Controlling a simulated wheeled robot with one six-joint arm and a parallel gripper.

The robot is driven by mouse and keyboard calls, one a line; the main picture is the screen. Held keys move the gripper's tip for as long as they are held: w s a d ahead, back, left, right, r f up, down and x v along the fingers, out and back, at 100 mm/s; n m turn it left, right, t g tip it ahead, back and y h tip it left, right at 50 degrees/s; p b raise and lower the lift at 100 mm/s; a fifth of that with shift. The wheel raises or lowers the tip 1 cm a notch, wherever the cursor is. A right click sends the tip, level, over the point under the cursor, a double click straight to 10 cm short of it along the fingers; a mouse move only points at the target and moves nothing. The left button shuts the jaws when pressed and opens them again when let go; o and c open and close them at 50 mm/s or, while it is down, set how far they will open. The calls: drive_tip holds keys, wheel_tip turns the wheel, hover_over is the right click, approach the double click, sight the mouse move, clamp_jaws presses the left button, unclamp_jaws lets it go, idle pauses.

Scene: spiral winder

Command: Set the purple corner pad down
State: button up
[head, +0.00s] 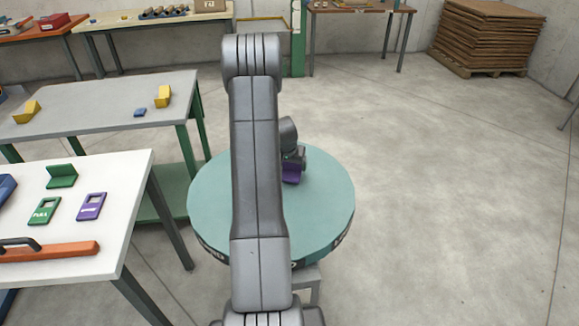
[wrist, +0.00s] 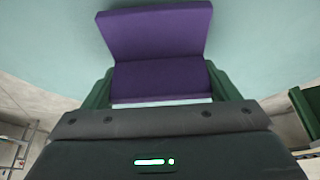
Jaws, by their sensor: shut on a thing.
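The purple corner pad (head: 291,174) is an L-shaped piece seen at the end of my arm, over the round teal turntable (head: 325,200). In the wrist view the purple pad (wrist: 157,45) fills the upper middle, its two faces meeting at a crease. My gripper (wrist: 160,90) is shut on the pad, with a green finger at each side of its near part. The gripper also shows in the head view (head: 292,162), partly hidden by my arm. I cannot tell whether the pad touches the teal surface (wrist: 40,50).
A white table (head: 120,185) at left holds a green corner pad (head: 62,176), a green tag (head: 44,210), a purple tag (head: 91,206) and an orange bar (head: 60,251). A grey table (head: 90,105) behind holds yellow pads (head: 163,97). The floor at right is clear.

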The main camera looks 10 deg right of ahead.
drive_tip(key=shift+f, duration=0.45)
drive_tip(key=shift+f, duration=0.2)
drive_tip(key=o, duration=0.9)
drive_tip(key=shift+r, duration=0.1)
drive_tip(key=shift+r, duration=0.25)
drive_tip(key=v, duration=1.1)
drive_tip(key=shift+s+a+r, duration=0.1)
drive_tip(key=shift+s+r, duration=0.1)
drive_tip(key=shift+r, duration=0.15)
